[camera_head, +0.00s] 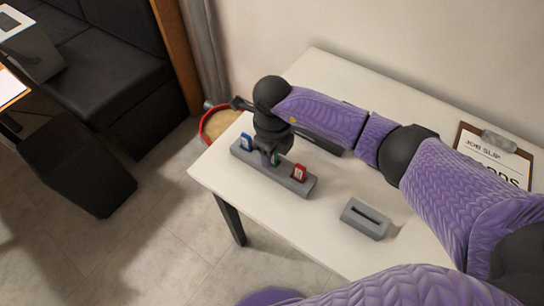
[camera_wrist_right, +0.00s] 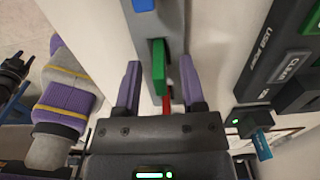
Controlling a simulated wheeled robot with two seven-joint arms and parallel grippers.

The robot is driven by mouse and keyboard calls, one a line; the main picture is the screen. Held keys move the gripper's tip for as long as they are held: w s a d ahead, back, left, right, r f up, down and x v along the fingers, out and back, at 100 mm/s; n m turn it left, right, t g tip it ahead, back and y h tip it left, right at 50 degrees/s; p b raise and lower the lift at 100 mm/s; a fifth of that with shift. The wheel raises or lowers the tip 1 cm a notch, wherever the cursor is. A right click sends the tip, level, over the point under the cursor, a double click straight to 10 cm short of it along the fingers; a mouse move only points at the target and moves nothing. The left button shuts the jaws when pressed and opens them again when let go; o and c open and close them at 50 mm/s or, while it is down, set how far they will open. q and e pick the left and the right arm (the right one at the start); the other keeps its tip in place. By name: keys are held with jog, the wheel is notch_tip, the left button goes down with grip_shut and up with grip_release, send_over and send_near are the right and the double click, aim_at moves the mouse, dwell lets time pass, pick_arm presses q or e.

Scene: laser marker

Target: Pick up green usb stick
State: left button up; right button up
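The green USB stick (camera_head: 275,159) stands in a grey rack (camera_head: 245,159), between a blue stick (camera_head: 246,141) and a red stick (camera_head: 299,172). My right gripper (camera_head: 268,152) is over the rack, pointing down at the green stick and hiding part of it. In the right wrist view the green stick (camera_wrist_right: 159,66) shows between the two purple fingers of my right gripper (camera_wrist_right: 160,75). The fingers are open, with a gap on each side of the stick. My left gripper is not seen in the head view.
A grey block with a slot (camera_head: 366,218) stands on the white table (camera_head: 285,215), right of the rack. A clipboard marked JOB SLIP (camera_head: 493,153) lies at the back right. A dark device with a CLEAR label (camera_wrist_right: 290,65) is beside the rack.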

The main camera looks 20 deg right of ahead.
grip_shut()
